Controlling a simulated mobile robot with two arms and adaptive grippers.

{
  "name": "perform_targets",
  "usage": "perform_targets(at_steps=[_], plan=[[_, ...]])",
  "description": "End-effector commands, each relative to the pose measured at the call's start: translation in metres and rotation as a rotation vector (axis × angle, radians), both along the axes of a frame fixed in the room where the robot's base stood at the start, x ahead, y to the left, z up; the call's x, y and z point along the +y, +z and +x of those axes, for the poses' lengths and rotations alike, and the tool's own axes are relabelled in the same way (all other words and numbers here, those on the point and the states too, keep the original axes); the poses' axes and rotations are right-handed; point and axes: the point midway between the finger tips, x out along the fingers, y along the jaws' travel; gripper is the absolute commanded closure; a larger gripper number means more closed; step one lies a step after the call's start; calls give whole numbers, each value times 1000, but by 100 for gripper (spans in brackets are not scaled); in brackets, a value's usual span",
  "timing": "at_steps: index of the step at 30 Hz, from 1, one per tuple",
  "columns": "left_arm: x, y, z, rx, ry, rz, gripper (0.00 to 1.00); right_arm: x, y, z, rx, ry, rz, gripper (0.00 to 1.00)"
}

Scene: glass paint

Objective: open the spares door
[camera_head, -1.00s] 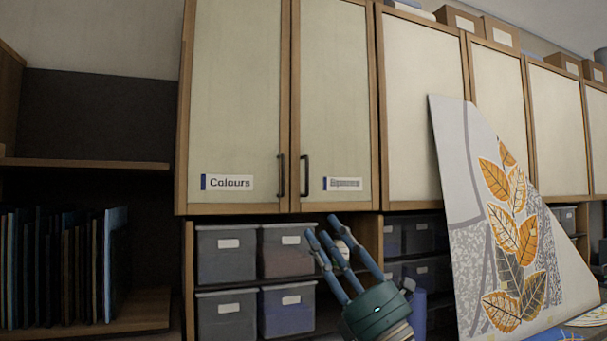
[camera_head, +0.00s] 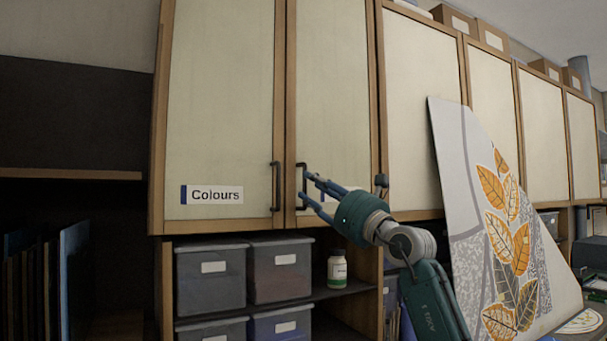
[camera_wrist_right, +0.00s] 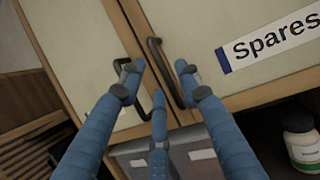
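The spares door (camera_head: 333,90) is the right one of a pair of pale, wood-framed cupboard doors, and it is closed. Its label, "Spares" (camera_wrist_right: 275,40), reads clearly in the right wrist view; in the head view my gripper mostly covers it. Its dark vertical bar handle (camera_head: 302,186) is near the door's lower left edge. My right gripper (camera_head: 307,187) is open at this handle. In the right wrist view the handle (camera_wrist_right: 161,62) lies between the spread blue fingers, which do not visibly grip it. My left gripper is not in view.
The Colours door (camera_head: 222,90) is closed, its handle (camera_head: 276,186) close beside the spares handle. Below are grey bins (camera_head: 210,282) and a white bottle (camera_head: 337,270) on an open shelf. A leaf-painted panel (camera_head: 500,240) leans at the right, near my right arm.

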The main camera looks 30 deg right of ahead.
Motion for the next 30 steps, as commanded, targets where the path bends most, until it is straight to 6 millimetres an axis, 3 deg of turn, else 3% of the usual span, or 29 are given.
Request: perform_targets(at_steps=[4, 9, 11, 18, 19, 24, 30], plan=[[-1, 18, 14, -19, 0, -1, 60, 5, 13, 22, 1, 2, 2, 66], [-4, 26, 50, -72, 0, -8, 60, 8, 17, 34, -2, 1, 1, 66], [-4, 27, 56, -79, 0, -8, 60, 9, 16, 36, -1, 1, 0, 66], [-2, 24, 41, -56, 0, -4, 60, 9, 15, 36, -1, 1, -1, 66], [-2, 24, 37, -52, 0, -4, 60, 9, 15, 36, -1, 1, 0, 68], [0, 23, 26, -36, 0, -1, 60, 9, 15, 36, -1, 1, 0, 100], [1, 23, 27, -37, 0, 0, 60, 9, 15, 36, -1, 1, 0, 100]])
